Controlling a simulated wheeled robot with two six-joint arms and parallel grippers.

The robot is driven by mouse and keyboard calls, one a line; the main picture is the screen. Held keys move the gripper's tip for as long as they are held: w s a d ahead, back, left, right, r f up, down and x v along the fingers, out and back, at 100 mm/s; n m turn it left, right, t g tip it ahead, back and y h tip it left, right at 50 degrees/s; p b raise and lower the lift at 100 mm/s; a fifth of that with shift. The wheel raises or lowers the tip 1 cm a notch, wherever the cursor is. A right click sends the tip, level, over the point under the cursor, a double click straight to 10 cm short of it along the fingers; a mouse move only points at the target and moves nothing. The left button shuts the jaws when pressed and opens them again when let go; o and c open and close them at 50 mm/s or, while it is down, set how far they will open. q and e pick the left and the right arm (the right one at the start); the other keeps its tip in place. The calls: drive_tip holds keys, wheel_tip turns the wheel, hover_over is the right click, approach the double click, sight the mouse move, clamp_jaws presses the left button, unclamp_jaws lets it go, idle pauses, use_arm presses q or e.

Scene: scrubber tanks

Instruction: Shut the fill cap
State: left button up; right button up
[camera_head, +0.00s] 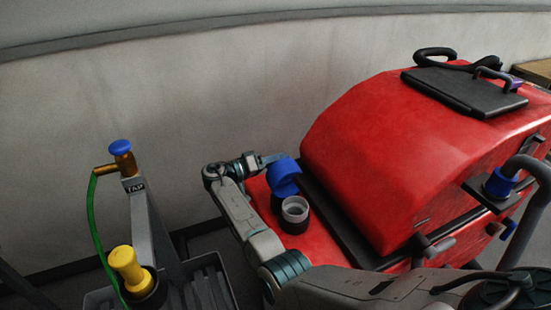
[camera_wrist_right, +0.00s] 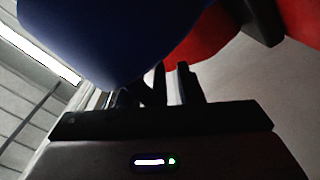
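The fill cap (camera_head: 284,177) is blue and stands raised and tilted behind the open fill neck (camera_head: 295,210), a pale threaded ring in a dark collar on the red machine. The neck's mouth is uncovered. My right gripper (camera_head: 268,160) is at the upper left edge of the cap, touching or very close to it. In the right wrist view the blue cap (camera_wrist_right: 120,35) fills the upper left, right by the dark fingers (camera_wrist_right: 172,85). A narrow gap seems to show between the fingers; whether they hold anything is unclear. My left gripper is not in view.
The red machine body (camera_head: 370,150) rises right of the neck, with a black lid (camera_head: 465,90) on top. At the left stand a tap (camera_head: 122,160) with a blue knob and green hose, and a yellow-topped fitting (camera_head: 128,268). A grey wall is behind.

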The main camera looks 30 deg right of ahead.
drive_tip(key=shift+c, duration=0.2)
clamp_jaws()
drive_tip(key=shift+s, duration=0.1)
drive_tip(key=shift+s+f, duration=0.1)
idle(0.4)
